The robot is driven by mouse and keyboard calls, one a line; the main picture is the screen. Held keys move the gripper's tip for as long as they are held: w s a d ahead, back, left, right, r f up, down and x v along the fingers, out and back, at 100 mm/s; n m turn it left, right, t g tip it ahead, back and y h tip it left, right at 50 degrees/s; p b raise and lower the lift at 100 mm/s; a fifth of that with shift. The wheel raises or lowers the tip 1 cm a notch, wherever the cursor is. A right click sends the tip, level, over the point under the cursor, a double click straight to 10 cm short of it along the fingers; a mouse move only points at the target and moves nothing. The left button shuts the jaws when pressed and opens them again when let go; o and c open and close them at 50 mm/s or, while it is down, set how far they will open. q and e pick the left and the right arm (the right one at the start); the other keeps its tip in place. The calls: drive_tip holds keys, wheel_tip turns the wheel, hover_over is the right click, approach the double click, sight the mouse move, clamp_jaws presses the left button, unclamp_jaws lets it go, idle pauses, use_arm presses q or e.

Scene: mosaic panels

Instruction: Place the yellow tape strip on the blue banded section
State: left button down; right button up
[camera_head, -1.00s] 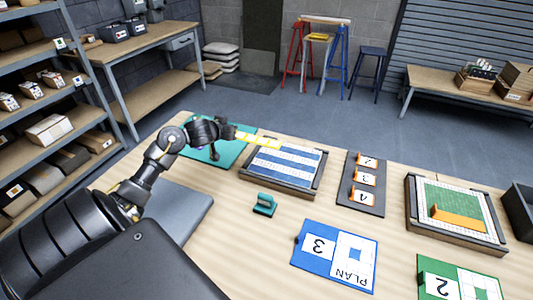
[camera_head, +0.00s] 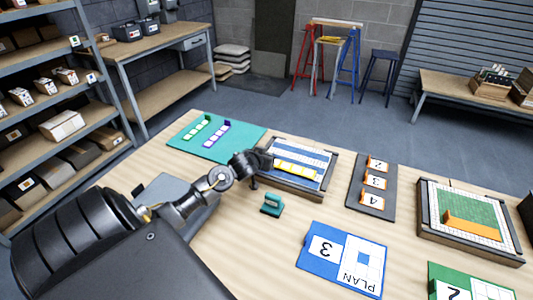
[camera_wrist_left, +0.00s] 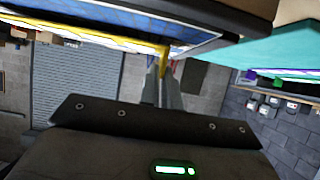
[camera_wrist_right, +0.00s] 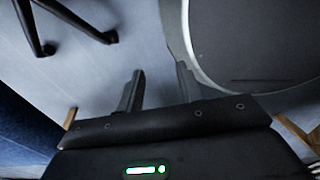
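The yellow tape strip (camera_head: 297,170) has pale tiles along it. In the head view it lies over the blue and white banded panel (camera_head: 310,157), roughly along its bands; whether it touches the panel is unclear. My left gripper (camera_head: 267,161) is at the panel's left edge, at the strip's left end. In the left wrist view the fingers (camera_wrist_left: 161,85) are close together on the strip's yellow end (camera_wrist_left: 164,56), just beside the panel edge. My right gripper (camera_wrist_right: 160,85) is open and empty, away from the table, and does not show in the head view.
A teal mat (camera_head: 240,147) holds a green and a purple strip. A teal stamp-like block (camera_head: 272,204) stands in front of the panel. To the right are a dark number-card board (camera_head: 388,205), a green banded panel (camera_head: 470,204) and a blue plan card (camera_head: 342,258).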

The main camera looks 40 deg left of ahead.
use_arm(q)
drive_tip(key=shift+f, duration=0.3)
drive_tip(key=shift+f, duration=0.1)
drive_tip(key=c, duration=1.6)
unclamp_jaws()
drive_tip(key=shift+f, duration=0.1)
drive_tip(key=shift+r, duration=0.3)
drive_tip(key=v, duration=1.2)
drive_tip(key=shift+f+p, duration=0.1)
drive_tip(key=shift+p, duration=0.2)
drive_tip(key=shift+a, duration=0.1)
